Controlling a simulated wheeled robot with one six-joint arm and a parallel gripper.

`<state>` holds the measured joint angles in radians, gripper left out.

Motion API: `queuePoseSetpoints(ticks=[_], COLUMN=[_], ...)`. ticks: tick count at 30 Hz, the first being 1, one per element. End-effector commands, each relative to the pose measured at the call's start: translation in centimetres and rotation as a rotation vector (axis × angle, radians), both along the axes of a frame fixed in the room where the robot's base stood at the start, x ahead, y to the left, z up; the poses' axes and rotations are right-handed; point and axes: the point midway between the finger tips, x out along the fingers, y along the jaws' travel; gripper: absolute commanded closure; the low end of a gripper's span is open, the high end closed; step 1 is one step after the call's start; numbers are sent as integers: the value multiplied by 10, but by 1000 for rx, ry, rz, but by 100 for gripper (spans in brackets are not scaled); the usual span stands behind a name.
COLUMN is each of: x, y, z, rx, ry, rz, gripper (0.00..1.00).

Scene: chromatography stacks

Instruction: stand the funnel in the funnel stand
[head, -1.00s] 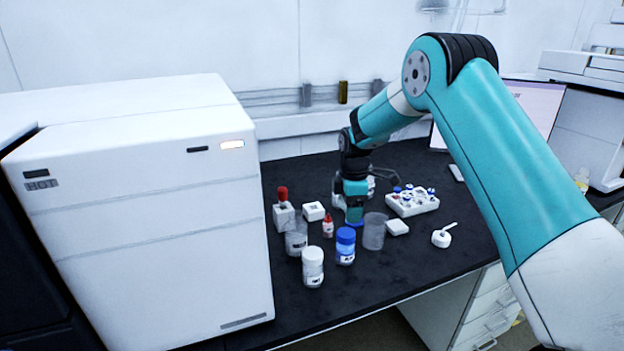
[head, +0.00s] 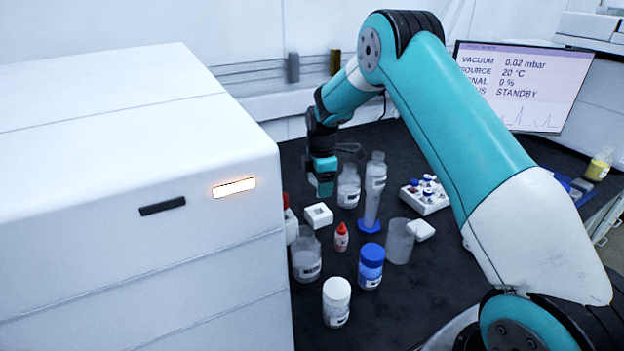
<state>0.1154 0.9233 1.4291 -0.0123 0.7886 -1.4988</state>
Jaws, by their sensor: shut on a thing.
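My gripper (head: 322,180) is at the end of the teal arm, pointing down above the back left of the dark bench. It is shut on a pale, see-through thing that looks like the funnel; its outline is small and hard to make out against the fingers. A low white block with a dark opening on top (head: 318,216), which looks like the funnel stand, sits on the bench just in front of and below my gripper. Its opening looks empty. My gripper is above and slightly behind this block, apart from it.
A clear bottle (head: 348,188) and a tall cylinder with a blue base (head: 374,190) stand right of my gripper. A red-capped dropper bottle (head: 341,238), beakers and blue- and white-lidded jars stand in front. A large white instrument (head: 140,220) fills the left.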

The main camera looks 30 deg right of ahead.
Motion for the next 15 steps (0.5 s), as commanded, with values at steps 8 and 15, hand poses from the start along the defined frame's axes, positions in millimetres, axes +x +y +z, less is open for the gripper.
queuePoseSetpoints(ticks=[8,15], x=[-1,-1], y=[-3,-2], z=[-15,-36], rx=[0,0], ry=[0,1], rz=[-4,-3], gripper=[61,61])
